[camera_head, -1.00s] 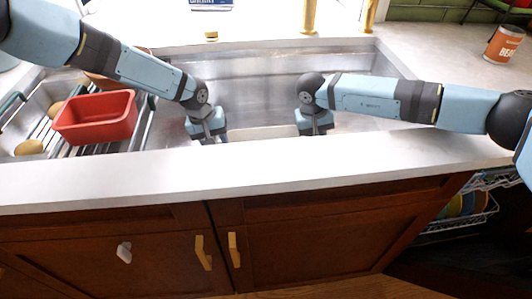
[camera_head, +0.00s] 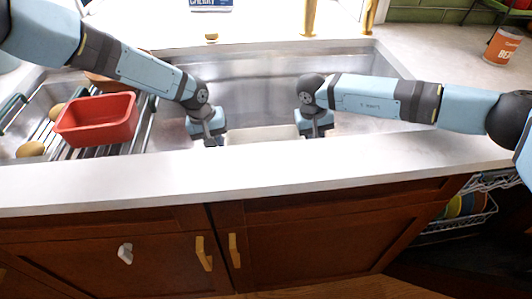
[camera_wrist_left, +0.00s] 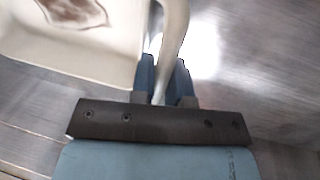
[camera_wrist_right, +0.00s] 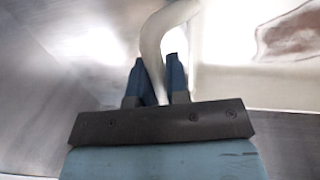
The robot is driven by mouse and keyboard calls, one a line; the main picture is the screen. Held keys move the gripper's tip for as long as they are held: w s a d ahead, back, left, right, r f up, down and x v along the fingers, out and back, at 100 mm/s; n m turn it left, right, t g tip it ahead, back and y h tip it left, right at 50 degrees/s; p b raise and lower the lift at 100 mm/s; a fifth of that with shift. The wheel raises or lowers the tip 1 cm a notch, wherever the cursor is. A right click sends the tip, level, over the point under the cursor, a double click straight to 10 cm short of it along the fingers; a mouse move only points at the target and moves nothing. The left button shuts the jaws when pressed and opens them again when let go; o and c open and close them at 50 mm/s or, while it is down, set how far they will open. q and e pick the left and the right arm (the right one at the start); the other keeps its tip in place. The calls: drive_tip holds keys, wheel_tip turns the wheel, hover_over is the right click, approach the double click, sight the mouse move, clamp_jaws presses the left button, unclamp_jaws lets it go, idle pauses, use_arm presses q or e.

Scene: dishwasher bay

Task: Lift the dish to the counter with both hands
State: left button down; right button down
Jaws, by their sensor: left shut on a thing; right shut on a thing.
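The dish is cream-white with a brown stain inside and a looped handle at each end. In the head view only part of the dish (camera_head: 262,134) shows above the sink's front edge, between my two grippers; the rest is hidden. My left gripper (camera_head: 214,138) is shut on one handle, and the left wrist view shows the handle (camera_wrist_left: 172,45) between its fingers (camera_wrist_left: 168,80). My right gripper (camera_head: 312,132) is shut on the other handle (camera_wrist_right: 152,45), seen between its fingers (camera_wrist_right: 157,80). The dish (camera_wrist_right: 240,80) is inside the steel sink.
The sink's front counter strip (camera_head: 250,172) is bare. A red container (camera_head: 97,120) sits on a rack at the left with brownish round items beside it. A can (camera_head: 502,46) stands on the right counter. An open dishwasher rack (camera_head: 465,210) holds plates at lower right.

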wheel_tip(320, 180, up, 28)
drive_tip(key=p, duration=2.7)
drive_tip(key=shift+r+p, duration=0.2)
drive_tip(key=shift+p, duration=0.2)
